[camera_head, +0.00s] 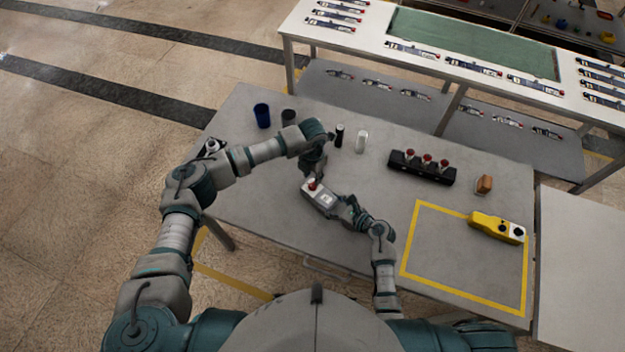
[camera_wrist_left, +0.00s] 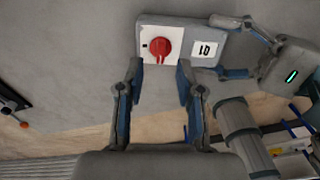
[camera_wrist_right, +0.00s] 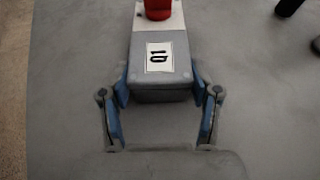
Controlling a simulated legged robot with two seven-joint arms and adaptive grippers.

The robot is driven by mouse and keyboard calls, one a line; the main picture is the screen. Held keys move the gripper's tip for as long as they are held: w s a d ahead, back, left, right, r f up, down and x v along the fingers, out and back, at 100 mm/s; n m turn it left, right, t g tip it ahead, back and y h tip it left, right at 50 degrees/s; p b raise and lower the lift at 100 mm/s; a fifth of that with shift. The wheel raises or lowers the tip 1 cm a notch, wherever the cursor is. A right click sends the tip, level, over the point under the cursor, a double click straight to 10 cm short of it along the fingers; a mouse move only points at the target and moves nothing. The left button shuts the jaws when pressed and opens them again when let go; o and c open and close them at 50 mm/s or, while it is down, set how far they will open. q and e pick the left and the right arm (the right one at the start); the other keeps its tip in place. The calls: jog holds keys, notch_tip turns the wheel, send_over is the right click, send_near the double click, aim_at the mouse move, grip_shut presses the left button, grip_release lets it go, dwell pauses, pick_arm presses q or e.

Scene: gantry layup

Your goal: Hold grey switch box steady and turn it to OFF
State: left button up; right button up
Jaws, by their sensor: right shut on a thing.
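The grey switch box (camera_head: 325,200) lies on the table in front of me. Its red rotary knob (camera_wrist_left: 160,47) sits on a white plate at one end, and a white "Q1" label (camera_wrist_right: 159,57) is on the grey part. My right gripper (camera_wrist_right: 160,88) is shut on the label end of the box, one finger on each side. My left gripper (camera_wrist_left: 160,68) is open above the knob end, its fingertips apart to either side of the knob's near edge. I cannot tell if they touch the knob. I cannot read the knob's setting.
A blue cup (camera_head: 262,115), a dark cup (camera_head: 288,117), a black cylinder (camera_head: 339,136) and a white cylinder (camera_head: 361,141) stand behind the box. A black block with red knobs (camera_head: 423,167), a brown block (camera_head: 484,185) and a yellow control box (camera_head: 496,228) are right. The yellow-taped square is mostly clear.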

aim_at(313, 183)
pick_arm(q)
notch_tip(313, 183, up, 7)
jog(key=shift+r, duration=0.2)
pick_arm(e)
jog(key=o, duration=1.4)
jog(key=shift+o, duration=0.2)
jog(key=shift+d, duration=0.1)
